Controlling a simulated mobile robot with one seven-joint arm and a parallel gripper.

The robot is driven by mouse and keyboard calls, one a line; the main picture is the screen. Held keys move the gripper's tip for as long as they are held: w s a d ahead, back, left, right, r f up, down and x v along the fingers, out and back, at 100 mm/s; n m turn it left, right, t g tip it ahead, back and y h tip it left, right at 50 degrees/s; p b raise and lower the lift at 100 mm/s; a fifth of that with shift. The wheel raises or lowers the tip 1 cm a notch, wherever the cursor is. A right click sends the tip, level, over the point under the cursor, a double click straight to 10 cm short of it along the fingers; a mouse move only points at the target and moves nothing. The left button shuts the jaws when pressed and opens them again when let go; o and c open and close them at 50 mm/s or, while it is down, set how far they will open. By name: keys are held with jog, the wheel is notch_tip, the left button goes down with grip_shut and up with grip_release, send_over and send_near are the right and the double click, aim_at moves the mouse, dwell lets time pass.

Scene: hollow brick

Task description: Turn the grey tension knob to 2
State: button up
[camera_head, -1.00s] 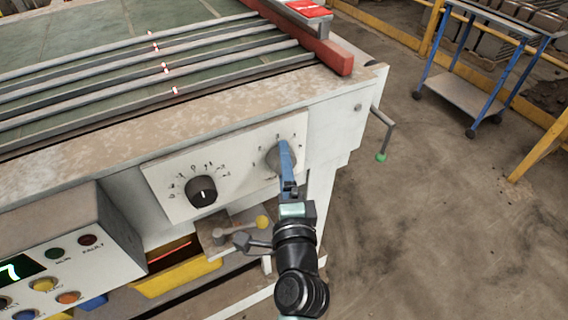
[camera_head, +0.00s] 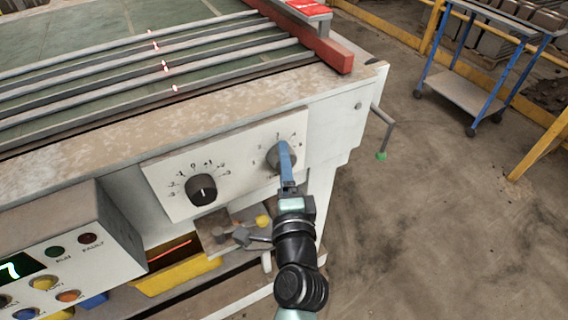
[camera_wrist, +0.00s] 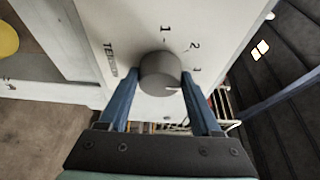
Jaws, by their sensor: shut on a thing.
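The grey tension knob (camera_head: 273,159) sits at the right of the white panel on the machine's front; my gripper partly hides it in the head view. My gripper (camera_head: 284,152) is shut on the knob. In the wrist view the round grey knob (camera_wrist: 160,72) is between the two blue fingers of my gripper (camera_wrist: 158,76), one at each side. The numbers 1, 2 and 3 are printed around it, with a partly hidden label at its left. A small pale mark shows on the knob's lower right; I cannot tell which number it points to.
A black knob (camera_head: 201,190) with its own scale is on the same panel (camera_head: 235,165), to the left. A control box (camera_head: 60,240) with several buttons juts out at the lower left. A crank with a green end (camera_head: 381,155) hangs at the right.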

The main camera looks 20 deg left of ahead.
jog(key=shift+f+b, duration=0.2)
jog(key=shift+b, duration=0.4)
jog(key=n+y+b, duration=0.1)
jog(key=n+b, duration=0.2)
jog(key=b, duration=0.3)
jog(key=n+t+y+b, duration=0.1)
jog(key=n+b, duration=0.2)
jog(key=b, duration=0.4)
jog(key=n+y+b, duration=0.1)
jog(key=n+b, duration=0.2)
jog(key=b, duration=0.3)
jog(key=shift+d+f+t+b, duration=0.1)
jog(key=shift+f+t+b, duration=0.05)
jog(key=shift+t+b, duration=0.15)
jog(key=shift+n, duration=0.4)
jog(key=o, duration=1.4)
